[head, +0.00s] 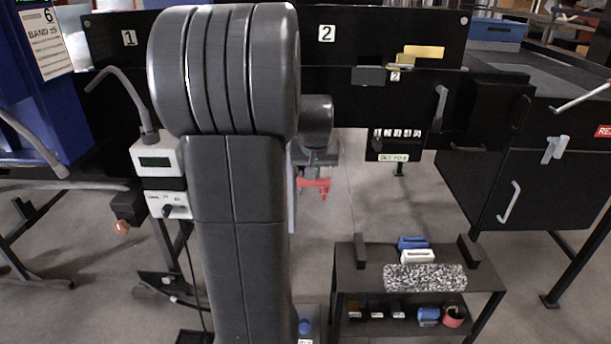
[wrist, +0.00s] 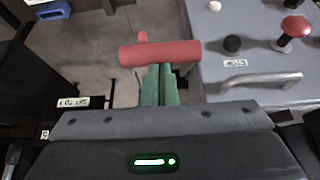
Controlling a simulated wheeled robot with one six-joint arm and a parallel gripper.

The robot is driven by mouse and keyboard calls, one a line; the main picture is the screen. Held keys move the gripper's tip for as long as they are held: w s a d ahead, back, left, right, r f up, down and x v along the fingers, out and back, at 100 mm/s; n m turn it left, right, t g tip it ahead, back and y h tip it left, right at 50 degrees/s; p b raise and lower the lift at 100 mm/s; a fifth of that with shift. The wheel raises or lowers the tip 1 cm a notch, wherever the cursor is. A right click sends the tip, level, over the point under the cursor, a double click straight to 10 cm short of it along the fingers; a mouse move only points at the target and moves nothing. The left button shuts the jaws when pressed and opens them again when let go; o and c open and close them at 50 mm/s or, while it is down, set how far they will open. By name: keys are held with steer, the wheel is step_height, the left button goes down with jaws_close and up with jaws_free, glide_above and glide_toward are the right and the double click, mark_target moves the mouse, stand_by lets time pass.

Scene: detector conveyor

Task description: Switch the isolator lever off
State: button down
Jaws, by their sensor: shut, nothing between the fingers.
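The isolator lever shows as a red bar (wrist: 150,54) with a small red stub behind it in the wrist view. The bar runs crosswise just beyond my fingertips. My gripper (wrist: 160,72) has its two green fingers together, with nothing between them. The fingertips are at the bar's near edge; I cannot tell whether they touch it. In the head view the red lever (head: 314,184) shows just below my gripper (head: 314,160), partly behind my arm. Its mounting is mostly hidden there.
In the head view a low black cart (head: 345,277) stands at lower right; the floor between is clear.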

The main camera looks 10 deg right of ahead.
step_height(320, 180, down, 22)
steer(key=s+t+h+b, duration=0.1)
steer(key=t+b, duration=0.5)
steer(key=b, duration=1.9)
steer(key=shift+a+r+h, duration=0.15)
steer(key=shift+r+h, duration=0.1)
steer(key=shift+h, duration=0.15)
steer(key=shift+s+f, duration=0.1)
steer(key=shift+s, duration=0.05)
